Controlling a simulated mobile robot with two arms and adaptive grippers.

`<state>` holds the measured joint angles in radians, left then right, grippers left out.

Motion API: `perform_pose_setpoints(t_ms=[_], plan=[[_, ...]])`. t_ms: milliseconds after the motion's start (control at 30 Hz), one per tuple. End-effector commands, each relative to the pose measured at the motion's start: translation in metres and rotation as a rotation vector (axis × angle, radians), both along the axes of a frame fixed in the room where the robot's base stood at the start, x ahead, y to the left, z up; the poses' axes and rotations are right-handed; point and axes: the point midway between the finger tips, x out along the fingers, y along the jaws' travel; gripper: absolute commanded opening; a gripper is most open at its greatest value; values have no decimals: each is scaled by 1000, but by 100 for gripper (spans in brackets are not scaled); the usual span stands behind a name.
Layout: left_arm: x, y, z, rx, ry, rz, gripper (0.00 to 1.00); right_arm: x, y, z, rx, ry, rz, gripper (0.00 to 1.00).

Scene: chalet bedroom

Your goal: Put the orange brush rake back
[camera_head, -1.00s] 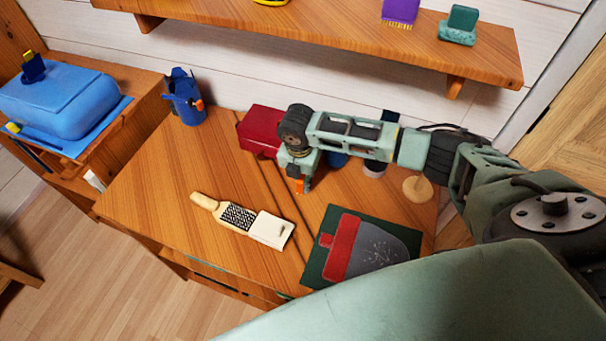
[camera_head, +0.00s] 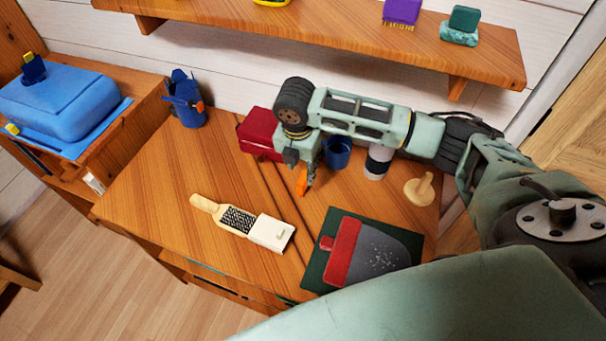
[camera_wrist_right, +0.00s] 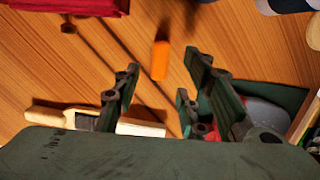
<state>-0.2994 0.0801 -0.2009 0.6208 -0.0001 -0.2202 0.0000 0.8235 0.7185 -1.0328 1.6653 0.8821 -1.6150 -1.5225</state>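A small orange piece, which I take to be the orange brush rake (camera_head: 303,181), shows just under my right gripper (camera_head: 302,157) in the head view. In the right wrist view the orange piece (camera_wrist_right: 160,60) appears beyond the gap between the fingertips, apart from both. My right gripper (camera_wrist_right: 158,85) is open there, its two fingers spread with nothing between them. In the head view the gripper hides part of the orange piece, so its full shape and whether it stands or lies cannot be told. My left gripper is not in view.
A wooden desk (camera_head: 150,190) bears a grater (camera_head: 237,217), a dustpan-like item on a green board (camera_head: 345,250), a red box (camera_head: 258,130), a blue cup (camera_head: 337,152), a white-and-dark container (camera_head: 377,161) and a blue holder (camera_head: 187,106). A shelf (camera_head: 330,40) hangs above. The desk's left is clear.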

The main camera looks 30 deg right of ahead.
Motion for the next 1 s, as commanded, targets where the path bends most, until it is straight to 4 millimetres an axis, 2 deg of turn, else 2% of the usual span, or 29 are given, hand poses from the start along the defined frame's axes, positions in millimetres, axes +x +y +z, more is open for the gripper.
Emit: perform_pose_setpoints(t_ms=[100, 300, 1000], plan=[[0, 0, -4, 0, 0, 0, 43, -1, 2, 22, 0, -4, 0, 38], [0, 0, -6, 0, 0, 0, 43, -4, 5, 42, 1, -1, 1, 38], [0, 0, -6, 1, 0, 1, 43, -5, 5, 45, 0, 1, 0, 38]])
